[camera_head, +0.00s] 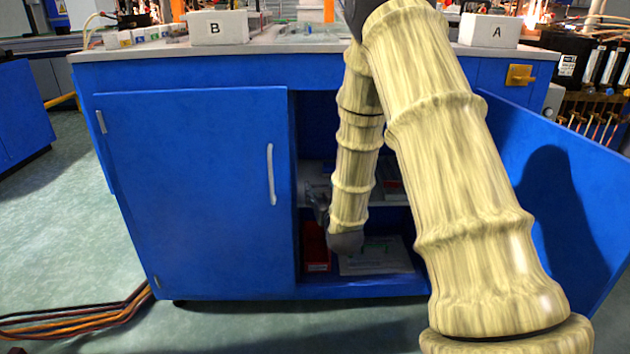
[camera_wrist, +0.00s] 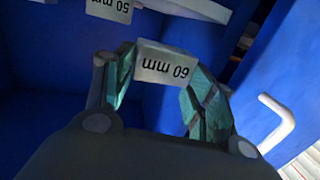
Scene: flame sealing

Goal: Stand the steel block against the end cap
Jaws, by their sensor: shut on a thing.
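My gripper (camera_wrist: 160,78) has its two teal-padded fingers on either side of a block with a pale "60 mm" label (camera_wrist: 164,64), which reads upside down in the wrist view. I take this to be the steel block; only its labelled face shows clearly. My gripper is shut on it. In the head view my gripper (camera_head: 319,204) is a small dark shape at the open cupboard, left of my forearm, and the block cannot be made out there. I cannot pick out the end cap in either view.
Another "50 mm" label (camera_wrist: 109,9) shows at a pale shelf's edge. The blue cupboard has its left door (camera_head: 190,190) shut and right door (camera_head: 570,190) swung open. A red box (camera_head: 316,250) is low inside. White blocks B (camera_head: 218,28) and A (camera_head: 489,31) stand on the bench.

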